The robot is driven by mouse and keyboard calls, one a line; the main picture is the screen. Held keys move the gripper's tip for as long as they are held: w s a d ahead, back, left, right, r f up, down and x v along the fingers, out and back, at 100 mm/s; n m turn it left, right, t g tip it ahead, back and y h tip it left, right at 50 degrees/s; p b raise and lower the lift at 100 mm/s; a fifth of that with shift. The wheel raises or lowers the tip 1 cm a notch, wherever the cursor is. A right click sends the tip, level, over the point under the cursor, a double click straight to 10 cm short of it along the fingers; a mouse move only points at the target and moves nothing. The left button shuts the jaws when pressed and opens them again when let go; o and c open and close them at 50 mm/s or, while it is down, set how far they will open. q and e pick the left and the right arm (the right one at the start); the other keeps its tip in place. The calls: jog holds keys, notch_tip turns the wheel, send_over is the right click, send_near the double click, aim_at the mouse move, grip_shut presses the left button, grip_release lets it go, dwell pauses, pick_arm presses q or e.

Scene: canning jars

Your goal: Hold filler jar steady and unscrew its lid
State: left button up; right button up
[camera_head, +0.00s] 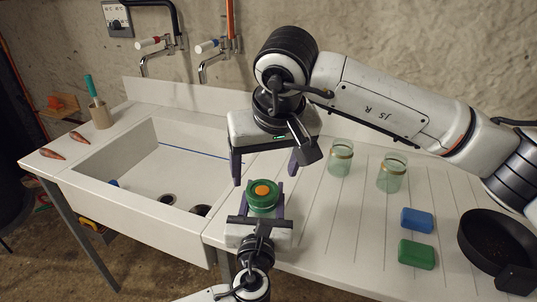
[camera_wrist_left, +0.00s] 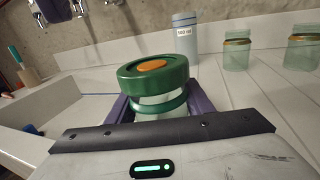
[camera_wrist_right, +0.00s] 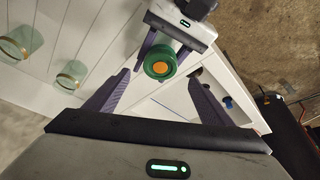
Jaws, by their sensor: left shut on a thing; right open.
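The filler jar (camera_head: 264,209) is upright at the counter's front edge beside the sink, with a green lid (camera_head: 263,188) bearing an orange centre. My left gripper (camera_head: 264,203) is shut around the jar body from the front. In the left wrist view the lid (camera_wrist_left: 152,77) sits above a green band (camera_wrist_left: 158,107), with a pale strip between them; I cannot tell whether it is loosened. My right gripper (camera_head: 265,175) is open above the jar, its fingers on either side of the lid and apart from it. The right wrist view shows the lid (camera_wrist_right: 160,63) just beyond its fingertips.
Two open glass jars (camera_head: 340,160) (camera_head: 392,175) stand on the drainboard at the right. A blue sponge (camera_head: 417,220), a green sponge (camera_head: 416,254) and a black pan (camera_head: 490,240) lie farther right. The sink (camera_head: 165,170) is at left. A labelled cylinder (camera_wrist_left: 185,38) stands behind the jar.

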aim_at(262, 189)
jog(key=x, duration=0.6)
jog(key=shift+f, duration=0.1)
jog(key=c, duration=1.3)
jog(key=shift+o, duration=0.2)
jog(key=shift+w+d+n+y, duration=0.15)
jog(key=shift+n+y, duration=0.15)
jog(key=shift+n, duration=0.4)
jog(key=n+y, duration=0.1)
jog(key=n, duration=0.2)
jog(key=shift+g, duration=0.4)
jog(key=o, duration=1.2)
jog(key=shift+o, duration=0.2)
